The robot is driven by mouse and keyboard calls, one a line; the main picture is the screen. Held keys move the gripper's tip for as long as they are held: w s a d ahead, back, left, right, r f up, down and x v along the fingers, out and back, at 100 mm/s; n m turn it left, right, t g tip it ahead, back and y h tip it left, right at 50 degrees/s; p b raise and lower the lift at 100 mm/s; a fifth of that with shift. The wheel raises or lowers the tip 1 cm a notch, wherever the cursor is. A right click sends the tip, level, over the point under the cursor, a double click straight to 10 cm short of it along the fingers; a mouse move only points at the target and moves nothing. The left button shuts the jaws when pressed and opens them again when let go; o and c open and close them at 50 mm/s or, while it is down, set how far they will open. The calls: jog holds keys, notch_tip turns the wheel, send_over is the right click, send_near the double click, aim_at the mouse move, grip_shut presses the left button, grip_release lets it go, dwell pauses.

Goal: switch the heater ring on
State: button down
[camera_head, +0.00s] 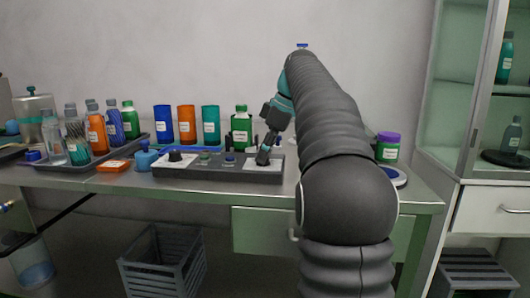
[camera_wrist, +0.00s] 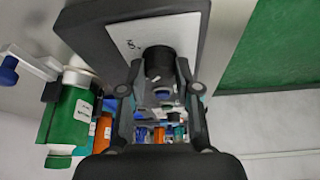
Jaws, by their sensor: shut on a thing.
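A dark grey control box (camera_head: 215,174) lies on the bench, with a white plate at each end. My gripper (camera_head: 265,154) is down at the right-hand plate (camera_head: 262,165). In the wrist view, my gripper (camera_wrist: 160,78) is shut on a black rotary knob (camera_wrist: 158,58), one finger on each side. The knob stands on the white plate (camera_wrist: 125,36), whose small lettering I cannot read surely. In the head view this knob is hidden by the gripper. I cannot make out a heater ring.
A second black knob (camera_head: 176,156) is on the left plate, with a green button (camera_head: 205,156) and a blue button (camera_head: 230,158) between. A green bottle (camera_head: 241,125) and several colored cups stand close behind. A purple-lidded jar (camera_head: 389,147) is right of my arm.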

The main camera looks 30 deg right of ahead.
jog(key=m+t+h+p, duration=0.1)
jog(key=m, duration=0.3)
jog(key=shift+s+a, duration=0.1)
jog(key=shift+a, duration=0.05)
jog(key=m+h, duration=0.1)
jog(key=m, duration=0.1)
jog(key=m+h+p, duration=0.1)
jog(key=m, duration=0.1)
jog(key=shift+a+r+m+t, duration=0.1)
jog(key=shift+m+t, duration=0.3)
jog(key=m+h+p, duration=0.1)
jog(key=m+p, duration=0.1)
jog(key=m, duration=0.2)
jog(key=shift+a+m+h, duration=0.1)
jog(key=shift+m+h, duration=0.2)
jog(key=shift+h, duration=0.1)
jog(key=shift+m+g+h+p, duration=0.65)
jog(key=shift+m+p, duration=0.35)
jog(key=shift+m, duration=1.2)
jog(key=c, duration=0.8)
grip_release()
